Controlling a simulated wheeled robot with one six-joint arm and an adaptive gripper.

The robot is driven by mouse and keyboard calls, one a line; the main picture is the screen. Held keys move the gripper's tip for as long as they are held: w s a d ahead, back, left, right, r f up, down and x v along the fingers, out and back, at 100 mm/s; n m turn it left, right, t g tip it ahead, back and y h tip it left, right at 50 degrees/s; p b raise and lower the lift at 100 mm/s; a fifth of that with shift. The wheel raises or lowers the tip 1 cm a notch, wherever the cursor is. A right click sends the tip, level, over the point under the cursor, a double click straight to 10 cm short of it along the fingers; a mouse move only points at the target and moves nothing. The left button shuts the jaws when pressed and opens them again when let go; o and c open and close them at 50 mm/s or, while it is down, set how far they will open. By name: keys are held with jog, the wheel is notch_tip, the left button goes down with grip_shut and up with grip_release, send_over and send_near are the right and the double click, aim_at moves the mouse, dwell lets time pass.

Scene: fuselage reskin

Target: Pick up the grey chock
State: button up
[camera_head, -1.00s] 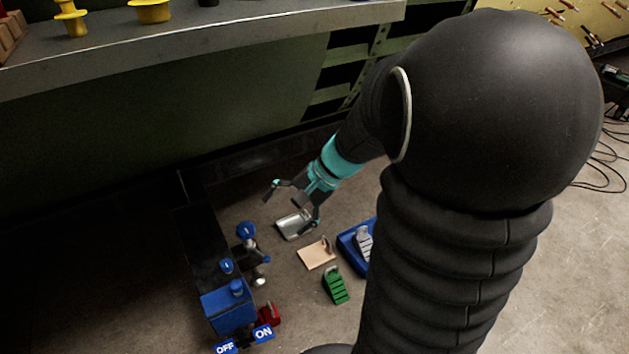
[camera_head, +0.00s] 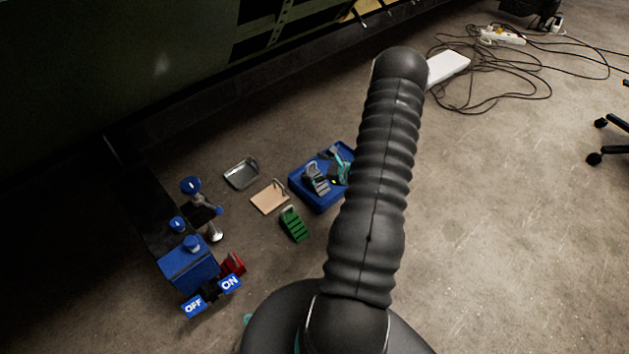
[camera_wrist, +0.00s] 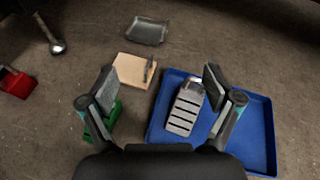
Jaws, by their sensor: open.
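The grey chock (camera_head: 316,181) is a ribbed, slotted wedge with a handle. It rests in the blue tray (camera_head: 314,204) on the floor. In the wrist view the chock (camera_wrist: 183,112) lies between my finger directions, nearer the right finger, inside the blue tray (camera_wrist: 258,125). My gripper (camera_wrist: 159,84) is open and empty, its fingers wide apart above the chock and the tray's left edge. In the head view my gripper (camera_head: 338,166) is just right of the chock, partly hidden by my arm.
A green chock (camera_head: 294,224) stands left of the tray. Beyond it lie a tan board (camera_head: 268,198) and a metal pan (camera_head: 241,173). A red chock (camera_head: 233,263) is beside a blue ON/OFF unit (camera_head: 188,262).

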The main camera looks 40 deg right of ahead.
jog(key=s+d+f+m+h, duration=0.2)
jog(key=s+d+f+m, duration=0.1)
jog(key=f, duration=0.3)
jog(key=s+d+f+m+h, duration=0.2)
jog(key=d+f, duration=0.1)
jog(key=f, duration=0.2)
jog(key=b, duration=0.1)
send_near(315, 174)
jog(key=w+f, duration=0.3)
jog(key=shift+w+a, duration=0.15)
jog(key=shift+w, duration=0.1)
jog(key=shift+r+b+x, duration=0.15)
jog(key=shift+b+x, duration=0.05)
jog(key=shift+x, duration=1.35)
jog(key=shift+r+b+x, duration=0.1)
jog(key=shift+b+x, duration=0.1)
jog(key=shift+x, duration=1.3)
jog(key=shift+w, duration=0.1)
jog(key=c, duration=1.3)
jog(key=shift+c, duration=1.1)
jog(key=shift+r, duration=0.1)
